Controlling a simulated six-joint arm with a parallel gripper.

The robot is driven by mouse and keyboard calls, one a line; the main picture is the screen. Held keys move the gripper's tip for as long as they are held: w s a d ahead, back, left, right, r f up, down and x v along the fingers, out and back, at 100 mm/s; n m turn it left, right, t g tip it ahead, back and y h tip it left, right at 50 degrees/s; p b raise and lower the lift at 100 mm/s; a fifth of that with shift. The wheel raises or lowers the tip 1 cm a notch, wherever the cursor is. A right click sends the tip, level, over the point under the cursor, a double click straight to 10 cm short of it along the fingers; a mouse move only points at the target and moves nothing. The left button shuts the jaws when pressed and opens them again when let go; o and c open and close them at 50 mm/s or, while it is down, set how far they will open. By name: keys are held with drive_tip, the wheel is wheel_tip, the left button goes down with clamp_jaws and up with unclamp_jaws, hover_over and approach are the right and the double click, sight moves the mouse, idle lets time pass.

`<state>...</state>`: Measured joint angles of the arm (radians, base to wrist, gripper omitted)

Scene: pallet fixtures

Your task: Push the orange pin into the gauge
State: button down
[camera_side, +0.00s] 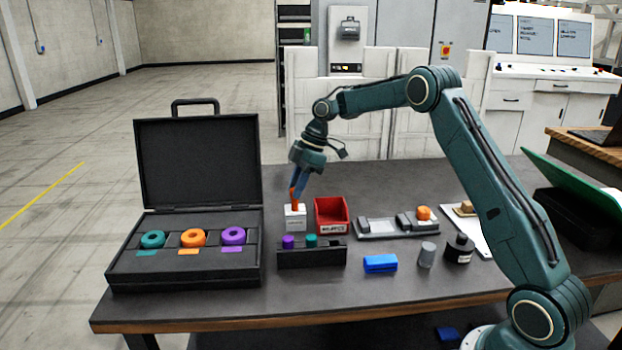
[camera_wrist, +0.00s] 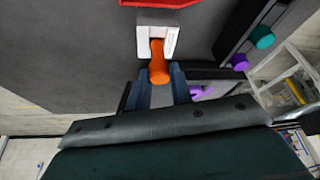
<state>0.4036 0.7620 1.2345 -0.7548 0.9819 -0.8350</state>
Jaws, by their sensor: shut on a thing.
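The orange pin (camera_side: 294,199) is held in my gripper (camera_side: 298,185), which is shut on its upper part. The pin's lower end meets the top of the small white gauge block (camera_side: 295,222) in the side view. In the wrist view the pin (camera_wrist: 158,62) sits between my two blue fingers (camera_wrist: 159,78), its far end overlapping the opening of the white gauge (camera_wrist: 171,36). The pin looks slightly tilted in the side view. How deep its tip sits in the gauge is hidden.
A red bin (camera_side: 331,213) stands right of the gauge. A black rack (camera_side: 312,258) with a purple pin (camera_side: 288,242) and a teal pin (camera_side: 311,240) is in front. An open black case (camera_side: 185,278) holding rings is at left. A blue block (camera_side: 380,263) lies front right.

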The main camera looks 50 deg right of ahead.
drive_tip(key=shift+f, duration=0.45)
idle(0.4)
drive_tip(key=c, duration=1.2)
unclamp_jaws()
drive_tip(key=shift+o, duration=0.6)
drive_tip(key=o, duration=0.3)
drive_tip(key=shift+r, duration=0.15)
drive_tip(key=shift+r, duration=4.3)
